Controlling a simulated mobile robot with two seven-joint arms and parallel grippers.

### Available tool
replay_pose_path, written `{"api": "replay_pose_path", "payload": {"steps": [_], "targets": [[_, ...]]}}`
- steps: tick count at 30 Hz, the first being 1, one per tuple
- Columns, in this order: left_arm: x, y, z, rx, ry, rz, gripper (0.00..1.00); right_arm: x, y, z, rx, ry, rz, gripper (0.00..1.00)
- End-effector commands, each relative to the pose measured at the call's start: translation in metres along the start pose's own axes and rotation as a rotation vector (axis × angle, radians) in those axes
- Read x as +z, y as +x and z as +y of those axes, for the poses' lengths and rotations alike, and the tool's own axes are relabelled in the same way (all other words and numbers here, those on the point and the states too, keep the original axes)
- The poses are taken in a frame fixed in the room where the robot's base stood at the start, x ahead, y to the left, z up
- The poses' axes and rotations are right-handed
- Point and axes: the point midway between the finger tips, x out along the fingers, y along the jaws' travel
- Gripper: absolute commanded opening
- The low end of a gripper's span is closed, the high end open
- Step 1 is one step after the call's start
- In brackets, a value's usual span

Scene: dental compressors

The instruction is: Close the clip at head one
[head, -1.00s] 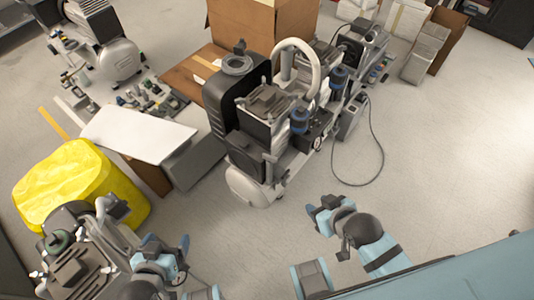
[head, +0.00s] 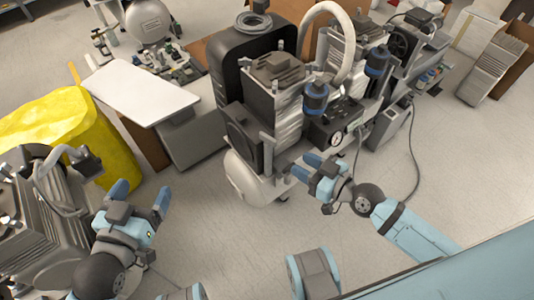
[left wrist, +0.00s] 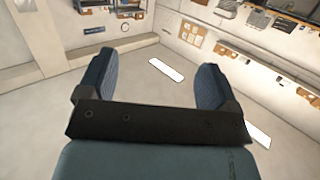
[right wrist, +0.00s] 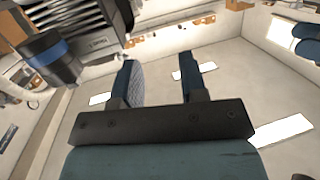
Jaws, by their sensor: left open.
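The dental compressor (head: 262,110) stands on the floor in the middle of the head view, with finned heads (head: 290,115), dark blue-banded cylinders (head: 316,98) and a pale tank (head: 255,180). I cannot make out the clip at head one. My right gripper (head: 306,168) is open and empty, close to the compressor's front right side below the gauge. In the right wrist view a blue-banded cylinder (right wrist: 50,50) and a finned block (right wrist: 85,25) lie left of its fingers. My left gripper (head: 141,194) is open and empty, left of the tank and apart from it.
Another machine (head: 40,215) stands at the lower left beside a yellow-covered box (head: 60,125). A white board (head: 143,90) lies on a grey box left of the compressor. A cable (head: 415,165) runs over the floor at the right.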

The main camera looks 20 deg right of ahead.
Motion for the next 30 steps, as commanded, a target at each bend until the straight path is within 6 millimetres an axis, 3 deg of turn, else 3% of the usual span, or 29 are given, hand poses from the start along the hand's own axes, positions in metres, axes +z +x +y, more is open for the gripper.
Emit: {"api": "replay_pose_path", "payload": {"steps": [1,10,20,30], "targets": [[0.020,0.005,0.003,0.014,0.015,0.037,0.85,0.028,0.007,0.009,-0.009,-0.013,0.027,0.39],[0.021,0.003,0.019,0.078,0.067,0.188,0.85,0.057,0.021,0.043,-0.020,-0.038,0.127,0.39],[0.011,-0.003,0.026,0.097,0.044,0.199,0.85,0.050,0.034,0.051,-0.013,-0.037,0.147,0.39],[0.014,-0.011,0.039,0.119,-0.120,0.095,0.85,0.038,0.102,0.049,-0.014,-0.035,0.146,0.39]]}}
